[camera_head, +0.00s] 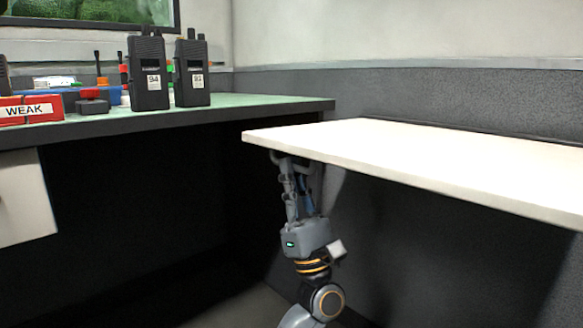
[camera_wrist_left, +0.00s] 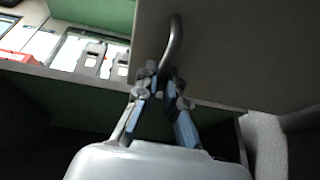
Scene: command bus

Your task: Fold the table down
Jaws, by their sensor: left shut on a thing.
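The white folding table (camera_head: 440,160) stands out level from the grey wall on the right in the head view. My left gripper (camera_head: 290,165) reaches up from below to the underside at the table's left end. In the left wrist view the table's dark underside (camera_wrist_left: 240,50) fills the upper right, with a curved metal handle (camera_wrist_left: 173,45) on it. My left gripper (camera_wrist_left: 163,85) is shut on the lower end of this handle. The table's hinges and any latch are hidden. My right gripper is in neither view.
A green-topped counter (camera_head: 250,106) stands left of the table. A pale drawer front (camera_head: 22,195) hangs below the counter. The space under the table looks clear.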

